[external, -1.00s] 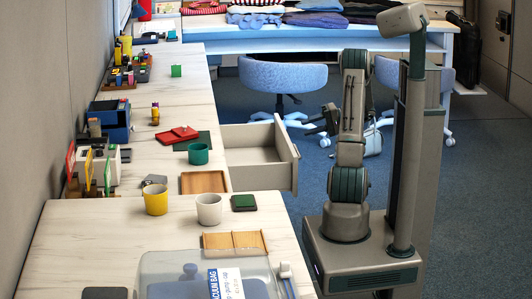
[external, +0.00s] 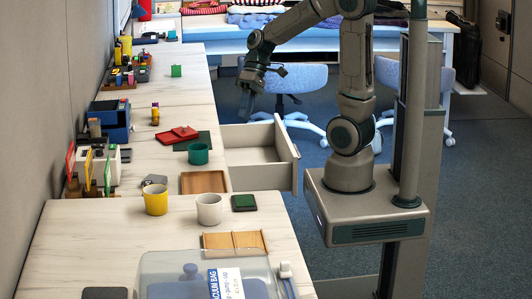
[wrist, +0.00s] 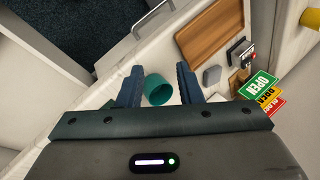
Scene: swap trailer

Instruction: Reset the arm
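My gripper (external: 246,100) hangs in the air over the gap behind the open drawer, fingers pointing down, beside the long counter. In the wrist view my gripper (wrist: 157,88) has its two fingers spread apart. A teal cup (wrist: 157,90) appears between them, but below and apart from them. In the external view the teal cup (external: 198,154) stands on the counter. Nothing is held. My arm reaches up from its base and bends over to the left.
An open, empty-looking drawer (external: 288,172) juts from the counter (external: 225,95). A yellow cup (external: 156,199), a white cup (external: 209,209) and a wooden tray (external: 205,182) stand on the counter. A blue chair (external: 300,78) is close behind my gripper. The floor at right is free.

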